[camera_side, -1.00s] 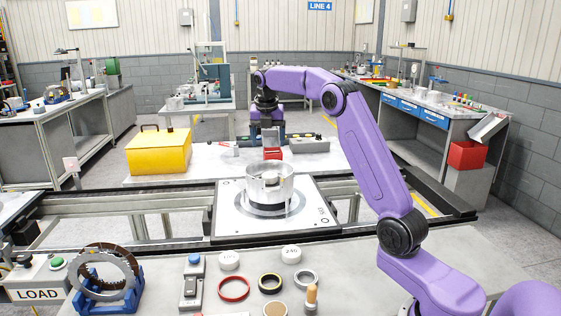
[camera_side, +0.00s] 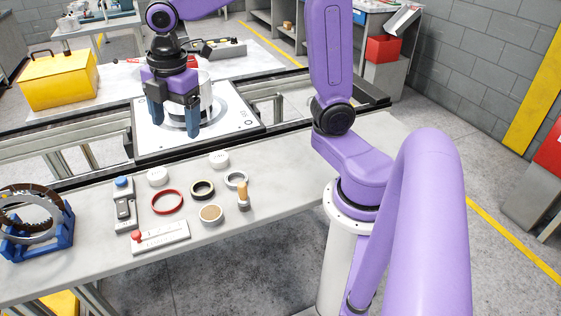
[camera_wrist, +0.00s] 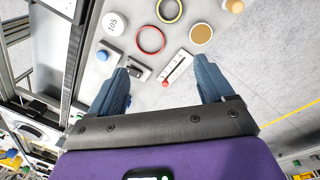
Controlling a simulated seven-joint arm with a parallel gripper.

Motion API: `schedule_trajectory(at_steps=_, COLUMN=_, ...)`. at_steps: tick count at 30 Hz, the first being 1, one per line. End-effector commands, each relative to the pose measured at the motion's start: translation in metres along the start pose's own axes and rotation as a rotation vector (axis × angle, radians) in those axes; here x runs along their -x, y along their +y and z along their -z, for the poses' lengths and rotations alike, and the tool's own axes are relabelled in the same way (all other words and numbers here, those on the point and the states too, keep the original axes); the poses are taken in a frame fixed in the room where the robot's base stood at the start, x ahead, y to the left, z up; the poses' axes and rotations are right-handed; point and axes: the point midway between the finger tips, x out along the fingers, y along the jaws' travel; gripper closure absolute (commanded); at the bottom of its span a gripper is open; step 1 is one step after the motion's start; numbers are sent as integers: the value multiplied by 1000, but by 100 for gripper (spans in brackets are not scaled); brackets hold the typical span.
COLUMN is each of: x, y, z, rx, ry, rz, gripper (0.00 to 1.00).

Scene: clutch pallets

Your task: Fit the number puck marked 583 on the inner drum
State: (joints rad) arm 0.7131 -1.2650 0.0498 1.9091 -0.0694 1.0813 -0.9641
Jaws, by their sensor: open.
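Two white pucks stand on the bench in the side view: a left one (camera_side: 157,176) and a right one (camera_side: 219,159). Their numbers cannot be read there. The left puck also shows in the wrist view (camera_wrist: 113,23), and its marking looks like 105, so I cannot confirm 583 on either. The metal drum (camera_side: 204,91) stands on the white pallet (camera_side: 236,122), partly hidden behind my gripper. My gripper (camera_side: 176,128) is open, its blue fingers pointing down in front of the drum, away from the pucks. In the wrist view my gripper (camera_wrist: 160,64) has nothing between its fingers.
On the bench are a red ring (camera_side: 167,203), a black-and-yellow ring (camera_side: 202,189), a grey ring (camera_side: 236,179), a tan disc (camera_side: 211,214), a wooden-handled tool (camera_side: 242,196) and a blue-button box (camera_side: 123,200). A blue ring stand (camera_side: 40,240) is at left. The bench's right end is clear.

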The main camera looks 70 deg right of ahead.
Motion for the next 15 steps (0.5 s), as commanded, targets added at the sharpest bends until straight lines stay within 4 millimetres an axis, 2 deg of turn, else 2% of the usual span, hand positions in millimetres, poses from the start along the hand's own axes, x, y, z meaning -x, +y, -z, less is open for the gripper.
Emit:
schedule_trajectory(at_steps=1, x=-2, y=-26, z=6, rx=-33, ry=7, rz=11, gripper=19)
schedule_trajectory(at_steps=5, x=-10, y=-87, z=12, rx=-148, ry=20, rz=40, gripper=19)
schedule_trajectory(at_steps=9, x=-20, y=-148, z=5, rx=-269, ry=20, rz=72, gripper=19)
schedule_trajectory(at_steps=12, x=-27, y=-182, z=-5, rx=-343, ry=14, rz=90, gripper=19)
schedule_trajectory(at_steps=15, x=-33, y=-205, z=-14, rx=-398, ry=7, rz=102, gripper=19)
